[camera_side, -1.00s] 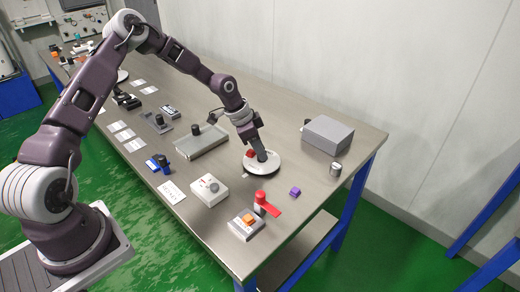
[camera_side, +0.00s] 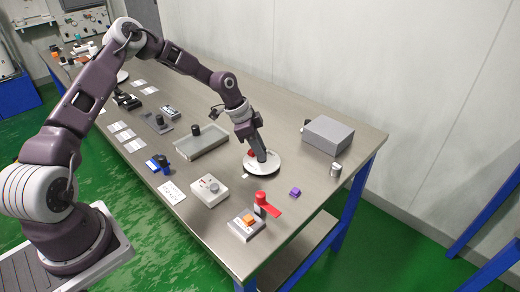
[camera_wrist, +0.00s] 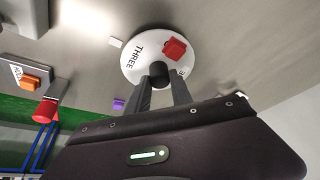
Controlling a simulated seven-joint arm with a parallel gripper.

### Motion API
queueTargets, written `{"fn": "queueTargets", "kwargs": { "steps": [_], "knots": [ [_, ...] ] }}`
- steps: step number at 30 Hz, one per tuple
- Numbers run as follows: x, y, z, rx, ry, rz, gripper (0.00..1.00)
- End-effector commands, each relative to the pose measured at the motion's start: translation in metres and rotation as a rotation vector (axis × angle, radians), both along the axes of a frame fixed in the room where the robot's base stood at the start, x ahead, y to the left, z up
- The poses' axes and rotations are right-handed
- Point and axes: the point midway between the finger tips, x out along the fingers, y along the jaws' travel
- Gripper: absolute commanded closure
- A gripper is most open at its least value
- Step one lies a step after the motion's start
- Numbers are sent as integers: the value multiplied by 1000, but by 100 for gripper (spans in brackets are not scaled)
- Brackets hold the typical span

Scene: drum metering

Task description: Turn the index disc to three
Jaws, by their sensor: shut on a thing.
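The index disc is a round white disc (camera_side: 271,168) lying flat on the steel table; it also shows in the wrist view (camera_wrist: 131,70). The word THREE is printed along its left part in the wrist view, and another label at its right is partly hidden. A red block (camera_wrist: 174,48) sits on the disc; it shows in the side view (camera_side: 250,153) beside my gripper. A dark round knob (camera_wrist: 159,70) stands on the disc. My gripper (camera_wrist: 160,80) is shut on this knob from above, a finger on each side. It reaches down to the disc in the side view (camera_side: 262,157).
A small white tag (camera_wrist: 115,41) lies by the disc's edge. Bare table surrounds the disc.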

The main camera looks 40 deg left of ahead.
Motion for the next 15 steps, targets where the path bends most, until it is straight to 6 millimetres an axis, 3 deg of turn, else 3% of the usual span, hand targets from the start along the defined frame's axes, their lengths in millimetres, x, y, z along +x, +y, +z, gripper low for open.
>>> {"fn": "queueTargets", "kwargs": {
  "steps": [5, 6, 9, 15],
  "knots": [
    [-1, 1, -1, 2, 3, -1, 100],
    [-1, 1, -1, 2, 3, -1, 72],
    [-1, 1, -1, 2, 2, -1, 52],
    [-1, 0, -1, 1, 1, 0, 52]
  ]
}}
